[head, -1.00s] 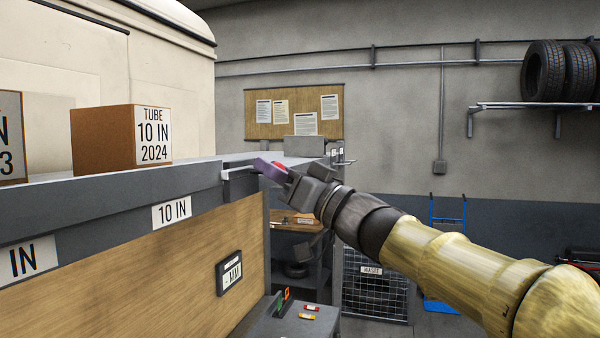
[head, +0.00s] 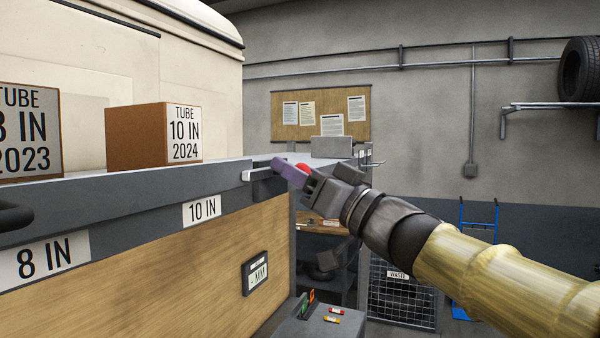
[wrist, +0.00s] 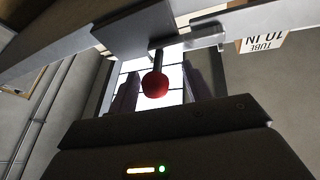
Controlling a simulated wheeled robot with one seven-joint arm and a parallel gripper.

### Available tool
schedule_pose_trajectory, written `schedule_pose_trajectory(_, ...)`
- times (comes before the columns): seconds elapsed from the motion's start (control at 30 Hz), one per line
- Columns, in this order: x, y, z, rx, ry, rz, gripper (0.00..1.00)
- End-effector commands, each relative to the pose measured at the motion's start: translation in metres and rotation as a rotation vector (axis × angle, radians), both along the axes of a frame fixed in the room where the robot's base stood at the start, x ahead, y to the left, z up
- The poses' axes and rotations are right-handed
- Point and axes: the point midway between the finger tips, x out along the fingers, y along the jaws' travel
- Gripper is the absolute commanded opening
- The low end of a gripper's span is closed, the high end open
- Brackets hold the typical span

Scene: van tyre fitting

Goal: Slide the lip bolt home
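The lip bolt (head: 262,173) is a pale bar in a dark housing at the right end of the grey shelf lip (head: 130,192). In the wrist view the red knob (wrist: 155,84) hangs on a dark stem between my two purple fingers, with gaps on both sides. My gripper (head: 290,170) is open around the knob, and I see no contact. The bolt's pale bar (wrist: 203,40) also shows in the wrist view. The bolt's far end is hidden.
A brown 10 IN tube box (head: 135,136) and an 8 IN box (head: 30,130) stand on the shelf. A small grey table (head: 310,325) with small coloured items is below the arm. A wire waste cage (head: 400,300) and a blue hand truck (head: 478,225) stand behind.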

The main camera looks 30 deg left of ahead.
Motion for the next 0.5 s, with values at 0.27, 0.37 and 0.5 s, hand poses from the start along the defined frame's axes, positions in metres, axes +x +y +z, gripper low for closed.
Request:
schedule_pose_trajectory(0.27,-0.001,-0.012,-0.007,-0.001,-0.001,-0.005,0.49)
schedule_pose_trajectory(0.37,-0.004,-0.026,-0.014,-0.002,-0.003,-0.006,0.49)
schedule_pose_trajectory(0.5,-0.009,-0.050,-0.025,-0.002,-0.003,-0.006,0.49)
